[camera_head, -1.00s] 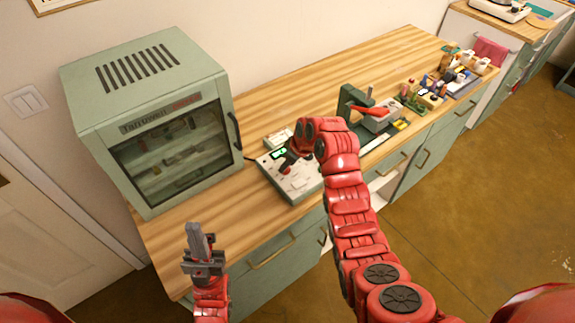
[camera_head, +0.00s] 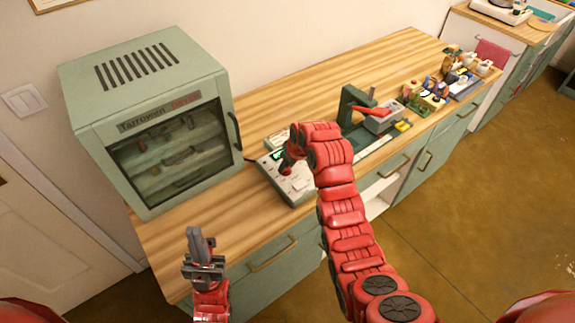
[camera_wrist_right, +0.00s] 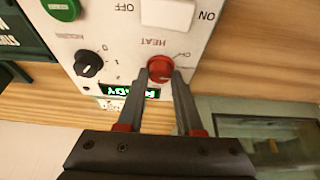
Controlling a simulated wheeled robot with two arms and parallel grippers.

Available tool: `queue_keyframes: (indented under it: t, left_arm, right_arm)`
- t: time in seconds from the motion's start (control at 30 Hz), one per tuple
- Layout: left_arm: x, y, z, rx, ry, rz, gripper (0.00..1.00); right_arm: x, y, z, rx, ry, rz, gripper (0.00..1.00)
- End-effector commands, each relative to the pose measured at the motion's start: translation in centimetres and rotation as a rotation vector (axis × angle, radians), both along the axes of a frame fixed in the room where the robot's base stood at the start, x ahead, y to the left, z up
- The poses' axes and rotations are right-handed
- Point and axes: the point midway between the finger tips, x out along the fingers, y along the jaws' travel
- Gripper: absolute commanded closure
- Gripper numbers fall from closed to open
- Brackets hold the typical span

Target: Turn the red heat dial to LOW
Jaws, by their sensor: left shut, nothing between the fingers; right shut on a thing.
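The red heat dial (camera_wrist_right: 160,69) is on a white control panel (camera_wrist_right: 120,30), under the upside-down word HEAT in the right wrist view. My right gripper (camera_wrist_right: 161,75) is shut on the dial, one finger on each side. The dial's pointer and exact setting are too small to tell. In the head view the white device (camera_head: 296,183) sits on the wooden counter, and my right arm hides the dial. My left gripper (camera_head: 199,240) is shut and empty, in front of the counter at the lower left.
A black knob (camera_wrist_right: 89,64), a green button (camera_wrist_right: 62,8), a white ON/OFF switch (camera_wrist_right: 167,14) and a lit green display (camera_wrist_right: 130,91) share the panel. A green cabinet oven (camera_head: 150,120) stands left of the device. A green press (camera_head: 352,105) stands to its right.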

Motion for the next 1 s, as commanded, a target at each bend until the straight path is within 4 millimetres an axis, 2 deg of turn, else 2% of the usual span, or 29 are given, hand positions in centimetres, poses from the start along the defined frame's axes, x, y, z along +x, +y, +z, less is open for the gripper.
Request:
queue_keyframes:
  t: [0.03, 0.07, 0.2, 0.5, 0.67, 0.77, 0.87, 0.9, 1.0]
  left_arm:
    - [0.0, 0.0, 0.0, 0.000, 0.000, 0.000, 1.00]
    - [0.0, 0.0, 0.0, 0.000, 0.000, 0.000, 1.00]
    - [0.0, 0.0, 0.0, 0.000, 0.000, 0.000, 1.00]
    - [0.0, 0.0, -0.1, 0.000, 0.000, 0.000, 1.00]
    - [0.0, 0.0, -0.7, 0.000, 0.000, 0.000, 1.00]
    - [0.0, 0.0, -1.3, 0.000, 0.000, 0.000, 1.00]
    - [0.0, 0.0, -0.6, 0.000, 0.000, 0.000, 1.00]
    - [0.0, 0.0, 0.4, 0.000, 0.000, 0.000, 1.00]
    - [0.0, 0.0, 3.2, 0.000, -0.001, 0.000, 1.00]
  right_arm:
    - [0.0, 0.0, 0.0, -0.001, 0.001, 0.000, 1.00]
    - [0.0, 0.0, 0.0, -0.001, 0.001, 0.000, 0.60]
    - [0.0, 0.0, 0.0, -0.001, 0.001, 0.000, 0.35]
    - [0.0, 0.0, 0.0, 0.000, 0.000, 0.000, 0.35]
    - [-0.2, -0.3, 1.0, 0.002, -0.004, 0.000, 0.35]
    - [-0.7, -0.7, 2.4, 0.001, -0.008, -0.002, 0.35]
    - [-1.5, -1.3, 5.4, 0.002, -0.008, 0.000, 0.35]
    - [-1.9, -1.5, 6.8, -0.001, -0.006, -0.001, 0.35]
    - [-2.6, -1.9, 8.6, -0.004, 0.002, -0.001, 0.35]
